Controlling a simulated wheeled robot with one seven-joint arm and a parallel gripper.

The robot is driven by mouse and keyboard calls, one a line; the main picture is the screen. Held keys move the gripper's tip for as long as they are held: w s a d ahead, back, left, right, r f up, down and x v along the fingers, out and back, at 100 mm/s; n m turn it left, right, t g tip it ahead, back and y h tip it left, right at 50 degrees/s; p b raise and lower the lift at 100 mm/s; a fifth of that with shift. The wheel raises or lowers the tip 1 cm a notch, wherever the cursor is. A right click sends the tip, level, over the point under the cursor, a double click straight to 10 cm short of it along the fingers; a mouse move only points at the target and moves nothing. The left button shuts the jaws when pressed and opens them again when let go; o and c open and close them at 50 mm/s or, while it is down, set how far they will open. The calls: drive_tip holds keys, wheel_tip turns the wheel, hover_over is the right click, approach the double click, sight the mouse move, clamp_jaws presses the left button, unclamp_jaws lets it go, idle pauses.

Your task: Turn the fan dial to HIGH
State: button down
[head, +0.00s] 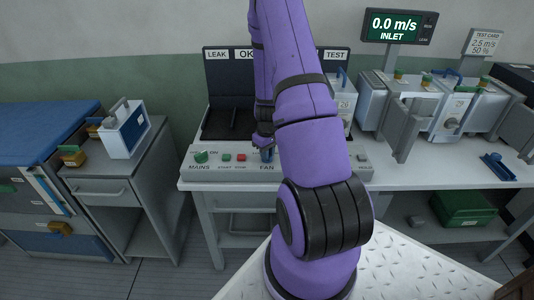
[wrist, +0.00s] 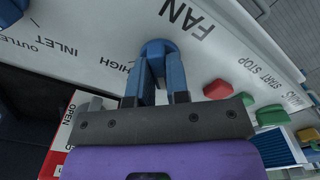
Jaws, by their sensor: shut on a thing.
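The fan dial (wrist: 158,46) is a blue knob on the white sloping panel front, by the FAN label. In the wrist view the word HIGH is printed to the left of the knob. My gripper (wrist: 159,62) has its two blue fingers on either side of the knob and is shut on it. In the head view the dial (head: 267,156) shows just above the FAN label, with my gripper (head: 264,143) over it, partly hidden by my arm. Which setting the dial points to cannot be told.
Red and green buttons (wrist: 217,89) sit beside the dial, and a green mains knob (head: 201,157) is farther left in the head view. The inlet display (head: 394,24) reads 0.0 m/s. A red and white box (wrist: 75,118) lies close to my gripper in the wrist view.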

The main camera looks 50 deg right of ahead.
drive_tip(key=m, duration=0.3)
drive_tip(key=shift+m, duration=0.4)
drive_tip(key=m, duration=0.9)
drive_tip(key=shift+m, duration=2.2)
drive_tip(key=c, duration=1.1)
unclamp_jaws()
wheel_tip(320, 180, up, 11)
